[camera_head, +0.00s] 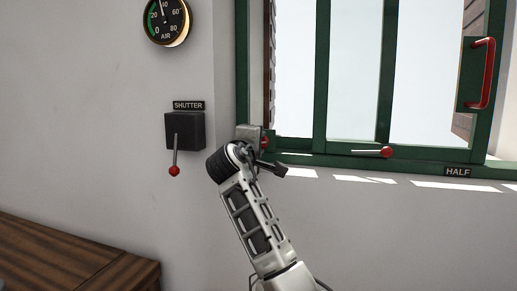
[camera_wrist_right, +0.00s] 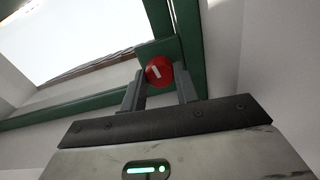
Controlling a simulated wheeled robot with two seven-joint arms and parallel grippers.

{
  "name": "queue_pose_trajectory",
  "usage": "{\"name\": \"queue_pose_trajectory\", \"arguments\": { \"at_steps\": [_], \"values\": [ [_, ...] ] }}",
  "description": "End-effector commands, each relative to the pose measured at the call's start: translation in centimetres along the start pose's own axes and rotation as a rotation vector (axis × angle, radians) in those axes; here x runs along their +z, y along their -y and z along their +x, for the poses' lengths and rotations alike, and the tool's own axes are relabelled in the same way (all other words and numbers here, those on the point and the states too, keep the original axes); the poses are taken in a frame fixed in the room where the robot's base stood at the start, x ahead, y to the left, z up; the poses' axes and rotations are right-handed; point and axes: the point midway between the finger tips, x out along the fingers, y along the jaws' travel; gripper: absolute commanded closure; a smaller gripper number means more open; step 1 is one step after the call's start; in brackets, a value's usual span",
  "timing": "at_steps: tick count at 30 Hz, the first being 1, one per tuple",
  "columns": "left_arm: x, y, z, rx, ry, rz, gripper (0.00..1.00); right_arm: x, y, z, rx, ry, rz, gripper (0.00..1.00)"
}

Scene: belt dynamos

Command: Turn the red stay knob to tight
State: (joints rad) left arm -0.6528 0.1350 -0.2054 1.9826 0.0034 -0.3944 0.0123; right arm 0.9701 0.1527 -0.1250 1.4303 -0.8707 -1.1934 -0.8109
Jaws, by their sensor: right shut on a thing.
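The red stay knob (camera_wrist_right: 159,71) shows in the right wrist view as a round red disc with a short white mark, set on a green bracket at the window frame's corner. The mark runs on a slant in that view. My right gripper (camera_wrist_right: 160,85) has one finger on each side of the knob and is shut on it. In the head view my right arm reaches up to the lower left window corner. Only a sliver of the red knob (camera_head: 264,143) shows there, the rest hidden by the gripper. My left gripper is in neither view.
The green window (camera_head: 325,147) has a small red-tipped lever (camera_head: 386,152), a "HALF" label (camera_head: 457,171) and a red handle (camera_head: 482,72). Left are the shutter box (camera_head: 185,131) with a red-tipped lever and an air gauge (camera_head: 166,18). A wooden surface (camera_head: 85,255) is lower left.

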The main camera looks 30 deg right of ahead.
Motion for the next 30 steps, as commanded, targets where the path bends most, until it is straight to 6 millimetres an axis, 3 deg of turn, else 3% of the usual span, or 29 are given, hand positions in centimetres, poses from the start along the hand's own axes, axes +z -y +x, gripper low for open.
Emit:
{"name": "queue_pose_trajectory", "arguments": {
  "at_steps": [15, 30],
  "values": [
    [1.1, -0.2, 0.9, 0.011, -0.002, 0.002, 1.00, -0.1, 0.3, 0.0, -0.005, -0.001, 0.460, 0.93],
    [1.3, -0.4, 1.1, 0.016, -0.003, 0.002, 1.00, -0.1, 0.2, 0.0, -0.004, 0.000, 0.672, 0.93]
  ]
}}
